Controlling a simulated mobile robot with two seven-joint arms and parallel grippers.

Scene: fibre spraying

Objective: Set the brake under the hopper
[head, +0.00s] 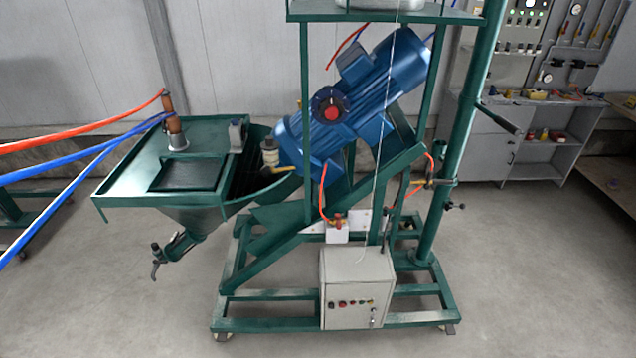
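The green hopper (128,190) stands at the left of the machine, with a flat top and a funnel (198,217) below it. A dark spout with a small lever (157,262) sticks out down and left from the funnel. Small casters show under the green frame, one at the front left (222,336) and one at the front right (448,329). They are too small to tell whether a brake is set on either. I cannot pick out a brake for certain under the hopper. Neither of my grippers is in view.
A blue motor (370,90) sits tilted on the green frame (290,295). A grey control box (357,290) is at the front. Red and blue hoses (80,135) reach the hopper from the left. A workbench (525,140) stands at the back right.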

